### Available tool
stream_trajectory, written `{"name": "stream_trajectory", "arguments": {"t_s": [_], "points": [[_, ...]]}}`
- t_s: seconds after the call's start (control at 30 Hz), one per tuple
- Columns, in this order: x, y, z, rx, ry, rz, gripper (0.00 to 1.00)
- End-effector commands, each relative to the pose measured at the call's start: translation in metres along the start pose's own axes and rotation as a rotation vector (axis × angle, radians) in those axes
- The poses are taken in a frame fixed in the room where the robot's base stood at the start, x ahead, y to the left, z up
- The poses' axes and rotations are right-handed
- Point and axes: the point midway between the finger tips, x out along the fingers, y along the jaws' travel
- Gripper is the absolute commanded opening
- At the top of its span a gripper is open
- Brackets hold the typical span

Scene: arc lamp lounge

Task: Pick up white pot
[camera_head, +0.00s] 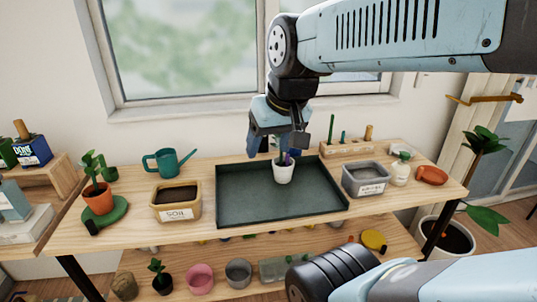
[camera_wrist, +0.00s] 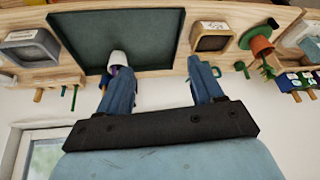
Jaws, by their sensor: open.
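The white pot (camera_head: 283,174) stands upright on the dark green tray (camera_head: 235,215), near the tray's back edge. Something purple shows at its top. In the wrist view the white pot (camera_wrist: 117,59) appears just beyond the tip of the left finger, which partly covers it. My gripper (camera_head: 272,150) is above the back of the tray, its fingers pointing down. In the wrist view my gripper (camera_wrist: 160,70) has its fingers wide apart with nothing between them. The pot lies to one side of the gap.
A soil bin (camera_head: 176,213) and a teal watering can (camera_head: 170,161) stand left of the tray. The tray's front is clear.

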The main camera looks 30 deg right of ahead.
Motion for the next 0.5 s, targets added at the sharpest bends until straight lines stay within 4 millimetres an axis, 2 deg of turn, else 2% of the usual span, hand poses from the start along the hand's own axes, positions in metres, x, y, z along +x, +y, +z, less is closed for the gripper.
{"name": "stream_trajectory", "arguments": {"t_s": [0.07,0.33,0.5], "points": [[0.014,0.000,-0.001,0.072,-0.064,-0.031,0.74],[0.064,-0.011,-0.007,0.399,-0.302,-0.208,1.00],[0.092,-0.013,-0.020,0.627,-0.419,-0.341,1.00]]}}
